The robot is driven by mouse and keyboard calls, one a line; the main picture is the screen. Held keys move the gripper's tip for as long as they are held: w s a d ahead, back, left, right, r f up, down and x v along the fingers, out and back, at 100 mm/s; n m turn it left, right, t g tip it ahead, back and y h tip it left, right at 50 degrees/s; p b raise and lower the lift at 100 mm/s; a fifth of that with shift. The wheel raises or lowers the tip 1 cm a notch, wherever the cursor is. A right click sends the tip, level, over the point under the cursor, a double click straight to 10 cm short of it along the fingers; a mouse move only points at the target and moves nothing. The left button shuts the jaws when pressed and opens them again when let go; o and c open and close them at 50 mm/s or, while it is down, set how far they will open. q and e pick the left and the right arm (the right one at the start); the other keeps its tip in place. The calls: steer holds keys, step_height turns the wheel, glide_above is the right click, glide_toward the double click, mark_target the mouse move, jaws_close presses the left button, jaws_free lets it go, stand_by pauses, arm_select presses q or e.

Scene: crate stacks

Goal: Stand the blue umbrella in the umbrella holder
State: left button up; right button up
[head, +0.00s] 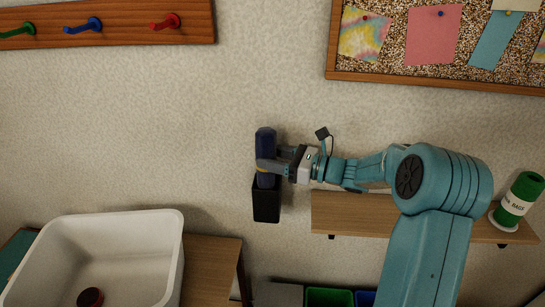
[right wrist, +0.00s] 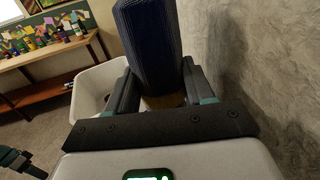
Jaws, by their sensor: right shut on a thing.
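The dark blue umbrella (head: 265,140) is folded and upright in front of the wall. My right gripper (head: 268,166) is shut on it, coming from the right; its two fingers also show on either side of the ribbed umbrella (right wrist: 150,45) in the right wrist view. The black umbrella holder (head: 266,205) is on the wall directly below. The umbrella's lower part meets the holder's mouth in the head view; how deep it reaches inside is hidden. My left gripper is in neither view.
A wooden shelf (head: 365,214) with a green roll (head: 518,199) is right of the holder, under my right arm. A white sink-like basin (head: 150,228) stands lower left. A peg rail (head: 120,24) and a pinboard (head: 440,84) hang above. The wall left of the holder is clear.

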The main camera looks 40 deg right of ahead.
steer(key=o, duration=1.4)
steer(key=b+v, duration=0.1)
steer(key=v, duration=1.5)
steer(key=shift+s, duration=0.15)
